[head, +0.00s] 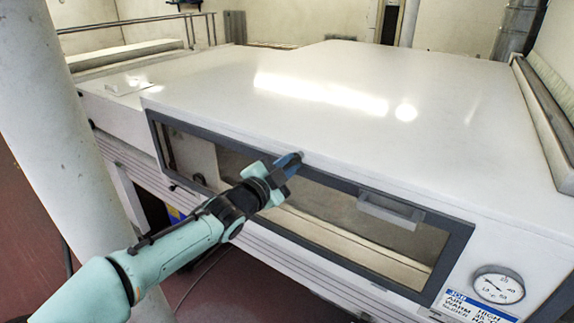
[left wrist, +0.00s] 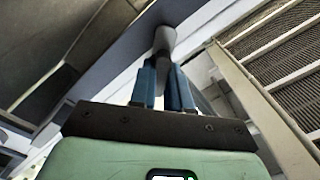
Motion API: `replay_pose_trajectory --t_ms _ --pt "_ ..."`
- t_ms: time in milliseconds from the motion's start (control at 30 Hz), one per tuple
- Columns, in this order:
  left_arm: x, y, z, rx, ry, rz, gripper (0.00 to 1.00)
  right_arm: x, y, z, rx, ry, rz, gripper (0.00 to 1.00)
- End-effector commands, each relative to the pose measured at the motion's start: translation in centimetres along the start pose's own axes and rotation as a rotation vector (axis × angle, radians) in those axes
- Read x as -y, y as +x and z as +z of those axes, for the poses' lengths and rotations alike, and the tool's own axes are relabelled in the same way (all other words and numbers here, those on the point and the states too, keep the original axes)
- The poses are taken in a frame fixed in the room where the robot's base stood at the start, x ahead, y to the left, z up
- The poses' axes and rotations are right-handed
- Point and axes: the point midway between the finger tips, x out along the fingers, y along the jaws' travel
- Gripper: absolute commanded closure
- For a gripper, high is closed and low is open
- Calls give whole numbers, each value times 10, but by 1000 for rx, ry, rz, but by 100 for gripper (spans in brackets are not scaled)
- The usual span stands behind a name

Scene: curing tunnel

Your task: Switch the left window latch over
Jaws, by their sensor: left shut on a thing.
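The window (head: 340,215) is a long pane in a dark grey frame on the front of the white tunnel housing. My left gripper (head: 289,163) is at the top edge of this frame, left of the window's middle. In the left wrist view, its two blue fingers (left wrist: 164,72) are shut on the left window latch (left wrist: 165,40), a small grey rounded piece. The fingers cover part of the latch, and in the head view it is mostly hidden behind the gripper, so its exact turn cannot be told. My right gripper is not in view.
A grey bar handle (head: 390,211) sticks out at the right of the window. A round dial gauge (head: 498,286) and a blue-and-white label (head: 475,306) are at the lower right. A thick pale column (head: 75,140) stands at the left. The housing top is clear.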

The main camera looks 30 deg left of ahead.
Motion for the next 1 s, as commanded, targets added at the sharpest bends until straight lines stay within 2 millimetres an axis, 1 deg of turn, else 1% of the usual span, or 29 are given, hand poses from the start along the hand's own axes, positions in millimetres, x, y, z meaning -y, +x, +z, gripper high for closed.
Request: replay_pose_trajectory --t_ms 600,800,1000 --pt "1 0 -2 -3 -576 0 100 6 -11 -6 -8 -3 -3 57" --pt "1 0 -2 -4 -723 0 100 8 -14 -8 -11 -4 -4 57" --pt "1 0 -2 -4 -825 0 100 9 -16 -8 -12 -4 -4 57"
